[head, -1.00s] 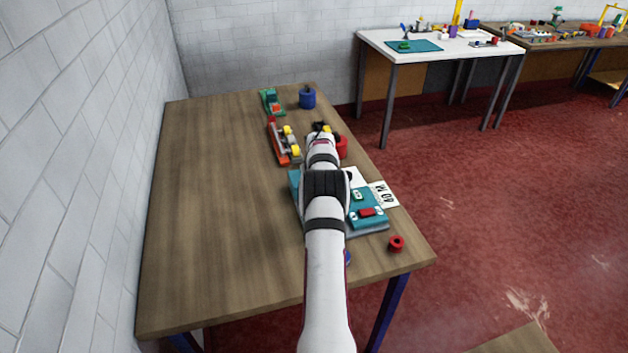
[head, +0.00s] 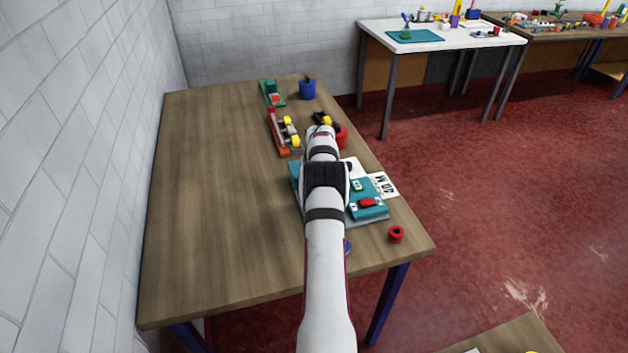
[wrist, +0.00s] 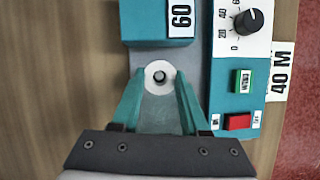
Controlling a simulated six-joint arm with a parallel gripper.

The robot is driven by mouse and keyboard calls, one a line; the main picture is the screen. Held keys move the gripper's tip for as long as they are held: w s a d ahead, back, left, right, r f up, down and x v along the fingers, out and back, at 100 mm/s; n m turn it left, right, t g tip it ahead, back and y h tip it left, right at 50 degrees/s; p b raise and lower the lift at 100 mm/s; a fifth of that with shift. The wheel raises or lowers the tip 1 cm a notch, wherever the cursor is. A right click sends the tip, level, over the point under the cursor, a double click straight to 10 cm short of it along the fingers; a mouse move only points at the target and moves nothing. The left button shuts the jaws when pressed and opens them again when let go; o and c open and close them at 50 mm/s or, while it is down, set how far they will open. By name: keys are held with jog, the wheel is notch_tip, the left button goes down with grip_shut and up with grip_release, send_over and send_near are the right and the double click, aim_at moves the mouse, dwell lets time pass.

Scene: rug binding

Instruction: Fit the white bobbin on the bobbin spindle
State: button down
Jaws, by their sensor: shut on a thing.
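The white bobbin (wrist: 149,85) is between the fingertips of my gripper (wrist: 160,79) in the wrist view, and the gripper is shut on it. A dark round spot shows in the bobbin's centre; I cannot tell if it is the spindle tip or the empty bore. The bobbin is over the grey base of the teal machine (wrist: 218,75), just in front of a teal block (wrist: 160,33) marked 60. The bobbin spindle is not clearly visible. In the head view my arm hides the gripper and bobbin, while part of the machine (head: 375,213) shows.
The machine has a dial (wrist: 249,21), a green button (wrist: 244,81) and a red button (wrist: 237,122). A red ring-shaped part (head: 397,234) lies near the table's right corner. A red clamp-like tool (head: 277,133) with yellow parts and a blue pot (head: 307,90) stand farther back. The table's left side is clear.

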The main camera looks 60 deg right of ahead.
jog(key=shift+f, duration=1.8)
jog(key=shift+c, duration=1.7)
grip_release()
jog(key=v, duration=1.5)
jog(key=shift+a+r, duration=0.2)
jog(key=shift+r, duration=0.1)
